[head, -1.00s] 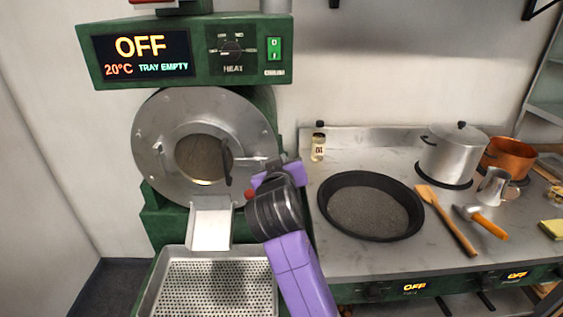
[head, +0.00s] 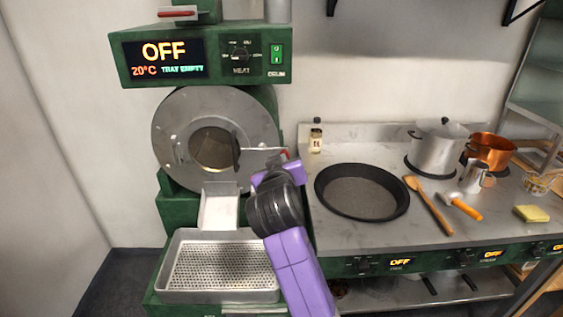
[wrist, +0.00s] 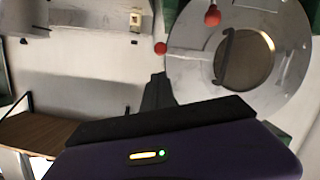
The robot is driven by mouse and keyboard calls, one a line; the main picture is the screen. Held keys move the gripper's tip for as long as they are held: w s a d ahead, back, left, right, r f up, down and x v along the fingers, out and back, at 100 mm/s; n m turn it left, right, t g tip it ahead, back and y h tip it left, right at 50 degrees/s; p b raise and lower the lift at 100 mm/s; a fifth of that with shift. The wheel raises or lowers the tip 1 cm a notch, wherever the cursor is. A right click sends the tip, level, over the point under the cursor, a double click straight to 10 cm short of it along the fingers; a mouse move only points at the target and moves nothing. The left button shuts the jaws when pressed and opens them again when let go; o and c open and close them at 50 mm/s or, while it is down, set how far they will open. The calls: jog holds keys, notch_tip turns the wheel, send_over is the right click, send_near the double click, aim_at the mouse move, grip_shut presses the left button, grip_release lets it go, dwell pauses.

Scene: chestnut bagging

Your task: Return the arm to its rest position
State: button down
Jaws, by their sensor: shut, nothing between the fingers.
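My purple arm rises from the bottom of the head view, with a black wrist joint. My gripper (head: 278,178) is at its upper end, in front of the right edge of the round steel roaster front (head: 178,140). The fingers are mostly hidden there by my wrist. In the wrist view the dark fingers (wrist: 158,88) are together and hold nothing. The roaster front with its dark handle (wrist: 226,58) stands beyond them, at the right. I cannot tell the exact gap between gripper and roaster.
Below the roaster are a chute (head: 219,208) and an empty perforated tray (head: 172,262). The counter at right holds a wide black pan (head: 360,190), a steel pot (head: 438,150), a copper pot (head: 492,150), a wooden spatula (head: 430,206) and a small bottle (head: 316,140). The roaster display (head: 164,57) reads OFF.

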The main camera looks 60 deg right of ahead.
dwell(0.3)
jog(key=w+a+r+n+t+y, duration=0.1)
jog(key=w+a+r+n+t, duration=0.25)
jog(key=a+t, duration=0.25)
jog(key=s+a+f+n+t+y, duration=0.2)
jog(key=s+a+f+y, duration=0.1)
jog(key=a, duration=0.3)
jog(key=s+a+f+n+t+y, duration=0.2)
jog(key=s+a+f+y, duration=0.15)
jog(key=a, duration=0.35)
jog(key=s+a+f+g+y, duration=0.1)
jog(key=s+a+f, duration=0.2)
jog(key=s, duration=0.7)
jog(key=s+a+f+g+y, duration=0.1)
jog(key=s+a+f, duration=0.3)
jog(key=s, duration=0.5)
jog(key=s+a+f+g+y, duration=0.1)
jog(key=s+a+f+y, duration=0.2)
jog(key=s, duration=0.7)
jog(key=a, duration=0.2)
jog(key=shift+s+a+f+g, duration=0.3)
jog(key=shift+a+f, duration=0.1)
jog(key=shift+y, duration=0.25)
